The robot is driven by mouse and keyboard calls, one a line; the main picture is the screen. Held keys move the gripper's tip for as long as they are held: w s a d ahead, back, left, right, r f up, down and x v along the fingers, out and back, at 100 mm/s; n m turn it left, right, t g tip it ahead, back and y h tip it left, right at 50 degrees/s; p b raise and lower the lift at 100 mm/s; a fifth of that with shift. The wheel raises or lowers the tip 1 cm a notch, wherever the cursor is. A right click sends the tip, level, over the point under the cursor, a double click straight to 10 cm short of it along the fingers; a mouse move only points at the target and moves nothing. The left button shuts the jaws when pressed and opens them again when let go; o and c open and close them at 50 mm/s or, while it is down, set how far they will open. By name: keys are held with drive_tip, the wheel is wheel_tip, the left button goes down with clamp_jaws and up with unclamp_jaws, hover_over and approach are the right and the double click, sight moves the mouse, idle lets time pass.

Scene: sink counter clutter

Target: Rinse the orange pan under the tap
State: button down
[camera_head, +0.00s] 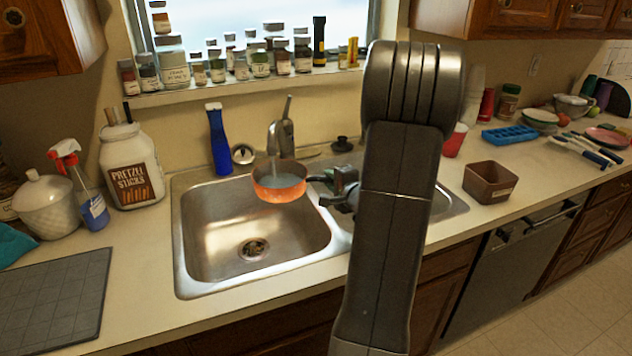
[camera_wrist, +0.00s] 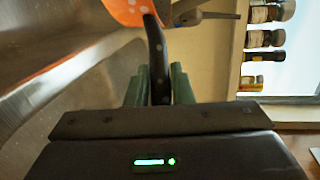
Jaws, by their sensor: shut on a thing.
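The orange pan (camera_head: 279,193) is held level above the back of the left sink basin (camera_head: 215,235), below the tap (camera_head: 281,135). A pale stream runs from the spout into the pan, and bluish water shows inside it. My gripper (camera_head: 338,188) is to the right of the pan, shut on its dark handle. In the wrist view the black handle (camera_wrist: 156,55) stands between the two green fingers of my gripper (camera_wrist: 160,85), and the pan's orange side with white specks (camera_wrist: 128,10) shows at the top. My arm hides part of the right basin.
Small jars (camera_head: 260,64) line the windowsill. A brown square container (camera_head: 490,182) sits right of the sink. The left basin below the pan is empty around its drain.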

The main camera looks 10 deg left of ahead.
drive_tip(key=shift+w, duration=0.15)
drive_tip(key=shift+w+d+b, duration=0.25)
drive_tip(key=shift+w+b, duration=0.15)
drive_tip(key=shift+s, duration=0.1)
drive_tip(key=shift+s+a+b, duration=0.3)
drive_tip(key=shift+s+b, duration=0.15)
drive_tip(key=shift+b, duration=0.3)
drive_tip(key=s+d+b, duration=0.3)
drive_tip(key=s+d, duration=0.2)
drive_tip(key=d, duration=0.4)
drive_tip(key=shift+d, duration=0.3)
drive_tip(key=shift+r, duration=0.1)
idle(0.3)
